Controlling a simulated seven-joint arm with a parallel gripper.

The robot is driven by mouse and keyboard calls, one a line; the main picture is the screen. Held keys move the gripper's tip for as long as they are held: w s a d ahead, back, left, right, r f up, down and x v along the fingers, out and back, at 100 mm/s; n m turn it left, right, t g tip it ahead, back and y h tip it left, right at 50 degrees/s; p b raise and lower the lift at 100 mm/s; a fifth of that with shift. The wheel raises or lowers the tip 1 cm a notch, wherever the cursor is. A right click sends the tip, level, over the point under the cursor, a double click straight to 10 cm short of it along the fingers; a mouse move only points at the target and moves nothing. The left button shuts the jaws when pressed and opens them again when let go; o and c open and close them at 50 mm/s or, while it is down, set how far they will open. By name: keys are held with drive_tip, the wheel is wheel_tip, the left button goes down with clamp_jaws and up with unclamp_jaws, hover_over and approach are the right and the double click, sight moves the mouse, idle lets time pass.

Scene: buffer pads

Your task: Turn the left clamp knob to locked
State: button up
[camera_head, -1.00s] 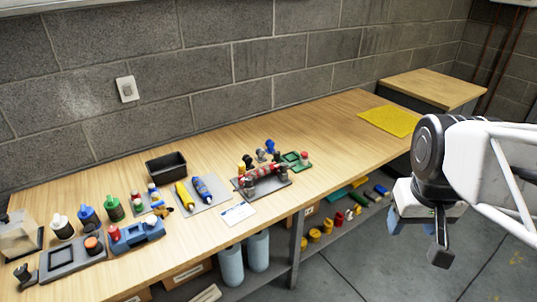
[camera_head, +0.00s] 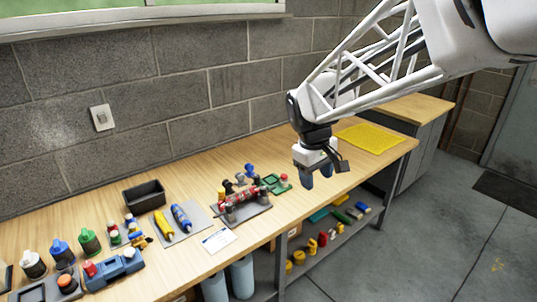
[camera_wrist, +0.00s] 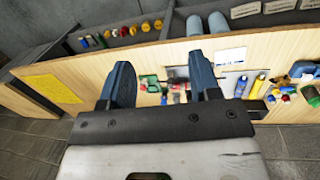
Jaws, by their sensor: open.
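The clamp fixture (camera_head: 246,212) is a dark grey plate on the bench, with a red and grey cylinder lying across it between dark clamp blocks. Small knobs in yellow, dark and blue stand around it; which one is the left clamp knob is too small to tell. My gripper (camera_head: 317,174) is open and empty, pointing down, in the picture right of the fixture and apart from it. In the wrist view the two blue fingers of my gripper (camera_wrist: 160,64) are spread.
Left of the fixture are a grey mat with yellow and blue tubes (camera_head: 162,223), a black bin (camera_head: 144,193) and several bottles. A green part (camera_head: 275,184) is close at its right; a white card (camera_head: 218,240) lies in front. Bench towards the yellow mat (camera_head: 370,138) is clear.

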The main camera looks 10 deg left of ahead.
drive_tip(key=w+a+f+n, duration=0.3)
drive_tip(key=w+a, duration=0.3)
drive_tip(key=a, duration=0.1)
drive_tip(key=n+h, duration=0.3)
drive_tip(key=n, duration=0.4)
approach(228, 204)
drive_tip(key=shift+w+d+f+g, duration=0.15)
drive_tip(key=shift+d+f, duration=0.15)
drive_tip(key=shift+f, duration=0.25)
drive_tip(key=shift+w+d+f+g, duration=0.15)
drive_tip(key=shift+d+f, duration=0.1)
drive_tip(key=shift+f, duration=0.3)
drive_tip(key=shift+x, duration=3.95)
